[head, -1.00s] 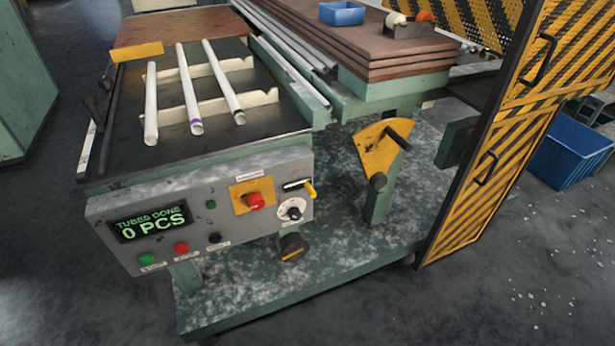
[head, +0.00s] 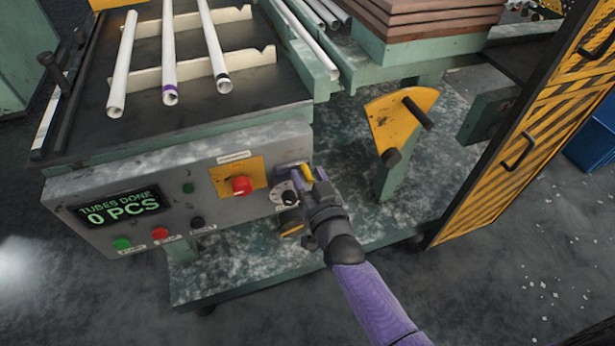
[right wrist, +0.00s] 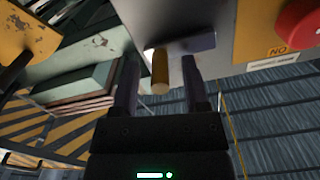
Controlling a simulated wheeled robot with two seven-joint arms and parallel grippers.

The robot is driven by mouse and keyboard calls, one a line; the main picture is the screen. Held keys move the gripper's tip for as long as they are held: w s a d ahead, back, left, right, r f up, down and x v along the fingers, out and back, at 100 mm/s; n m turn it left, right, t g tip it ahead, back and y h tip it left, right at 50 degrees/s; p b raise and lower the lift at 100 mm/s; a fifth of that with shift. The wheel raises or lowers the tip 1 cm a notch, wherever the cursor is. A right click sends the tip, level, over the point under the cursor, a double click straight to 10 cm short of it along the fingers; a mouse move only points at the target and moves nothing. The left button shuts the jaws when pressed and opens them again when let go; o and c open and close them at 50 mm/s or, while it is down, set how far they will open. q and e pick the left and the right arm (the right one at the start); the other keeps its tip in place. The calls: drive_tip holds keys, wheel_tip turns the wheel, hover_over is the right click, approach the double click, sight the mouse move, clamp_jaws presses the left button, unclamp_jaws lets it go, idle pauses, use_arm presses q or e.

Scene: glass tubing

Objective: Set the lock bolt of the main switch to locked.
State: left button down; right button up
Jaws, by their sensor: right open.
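The lock bolt (head: 308,173) has a yellow handle and a dark body, at the right end of the grey control panel. In the right wrist view its yellow handle (right wrist: 160,72) stands between my fingers, with a visible gap on each side. The white-faced rotary switch (head: 279,194) with a black knob is just below and left of the bolt. My right gripper (head: 312,183) is open at the bolt and partly covers it and the switch in the head view. I cannot tell the bolt's exact setting. My left gripper is not in view.
A red button (head: 241,186) on a yellow plate is close left of the switch; it also shows in the right wrist view (right wrist: 300,22). A yellow bracket with a dark handle (head: 400,122) stands to the right. The striped guard door (head: 530,150) is farther right.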

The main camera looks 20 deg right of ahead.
drive_tip(key=shift+w, duration=0.3)
clamp_jaws()
idle(1.3)
